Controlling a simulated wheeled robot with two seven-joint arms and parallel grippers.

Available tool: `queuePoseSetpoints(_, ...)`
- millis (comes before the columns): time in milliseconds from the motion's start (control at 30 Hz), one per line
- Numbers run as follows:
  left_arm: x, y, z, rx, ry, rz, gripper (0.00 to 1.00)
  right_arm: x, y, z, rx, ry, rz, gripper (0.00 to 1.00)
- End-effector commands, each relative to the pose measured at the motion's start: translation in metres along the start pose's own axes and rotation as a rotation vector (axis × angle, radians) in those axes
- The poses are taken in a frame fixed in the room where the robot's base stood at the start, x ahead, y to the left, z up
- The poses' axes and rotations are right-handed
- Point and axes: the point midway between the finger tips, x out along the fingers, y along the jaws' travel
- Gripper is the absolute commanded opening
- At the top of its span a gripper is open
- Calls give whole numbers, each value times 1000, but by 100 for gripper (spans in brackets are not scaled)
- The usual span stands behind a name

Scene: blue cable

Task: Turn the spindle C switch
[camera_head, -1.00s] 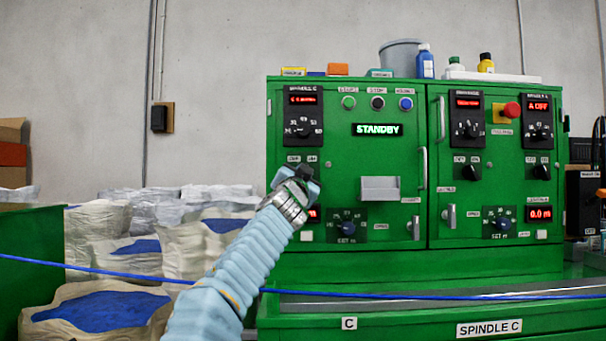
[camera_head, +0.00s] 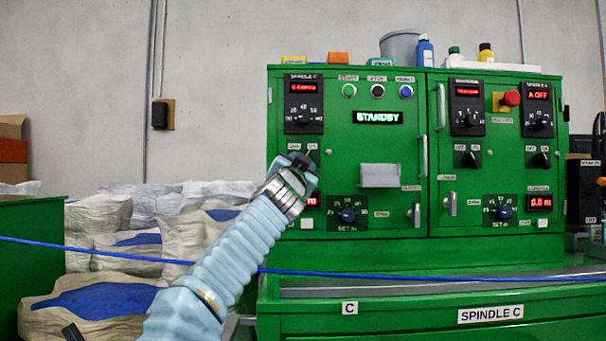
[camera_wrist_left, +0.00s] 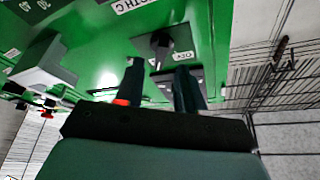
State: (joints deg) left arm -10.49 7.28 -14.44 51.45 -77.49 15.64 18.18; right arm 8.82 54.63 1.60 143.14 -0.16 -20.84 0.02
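The green control cabinet (camera_head: 345,190) carries a SPINDLE C panel (camera_head: 303,103) with a red readout and a dial at its upper left. My left gripper (camera_head: 303,163) is in front of the area just below that panel and hides the switch there in the head view. In the left wrist view, a black switch knob (camera_wrist_left: 160,43) on a dark plate shows beyond the fingertips, roughly in line with the gap. The two fingers of my left gripper (camera_wrist_left: 160,82) are apart with nothing between them. Contact with the knob cannot be seen. My right gripper is out of view.
A STANDBY display (camera_head: 378,117), a grey box (camera_head: 380,176) and a blue-knob dial (camera_head: 347,215) are to the right. A blue cable (camera_head: 400,275) runs across in front. Sacks (camera_head: 100,295) lie at left. A red stop button (camera_head: 510,98) is farther right.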

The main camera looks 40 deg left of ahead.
Motion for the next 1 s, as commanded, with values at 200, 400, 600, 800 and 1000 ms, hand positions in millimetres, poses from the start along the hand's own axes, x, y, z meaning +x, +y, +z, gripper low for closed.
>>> queuePoseSetpoints(200, -54, 5, 8, -3, 4, 2, 38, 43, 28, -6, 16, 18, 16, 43)
queuePoseSetpoints(400, -88, 3, 5, -2, 1, 1, 38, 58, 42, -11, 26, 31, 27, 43)
queuePoseSetpoints(600, -100, 1, 2, 1, 0, 1, 38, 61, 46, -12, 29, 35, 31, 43)
queuePoseSetpoints(800, -101, 0, 1, 1, 0, 1, 38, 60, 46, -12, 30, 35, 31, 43)
queuePoseSetpoints(1000, -100, 1, 1, 1, 0, 1, 38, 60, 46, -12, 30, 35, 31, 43)
